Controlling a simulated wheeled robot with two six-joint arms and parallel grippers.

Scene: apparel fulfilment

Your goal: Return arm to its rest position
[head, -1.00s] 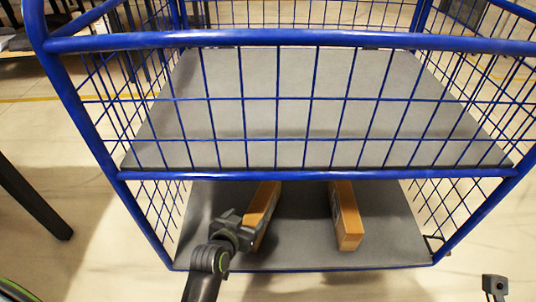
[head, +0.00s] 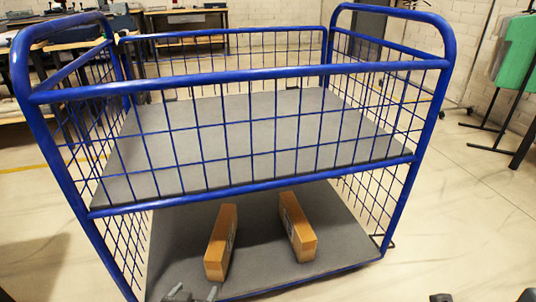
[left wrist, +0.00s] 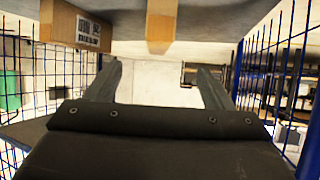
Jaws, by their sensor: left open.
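My left gripper (head: 190,293) shows at the bottom edge of the head view, in front of the cart's lower shelf. Its two fingers stand apart and empty in the left wrist view (left wrist: 158,80). The left cardboard box (head: 218,248) lies on the lower shelf, just beyond the gripper and apart from it. A second cardboard box (head: 298,228) lies to its right. The wrist view looks upside down, with a labelled box (left wrist: 76,27) and another box (left wrist: 162,24) at the top. Only small dark bits at the bottom right may belong to my right gripper.
The blue wire cart has a grey upper shelf (head: 240,130) that is empty and a grey lower shelf (head: 178,240). Its front rail (head: 250,189) crosses above the boxes. Floor (head: 470,230) is clear to the right. Tables with equipment stand behind.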

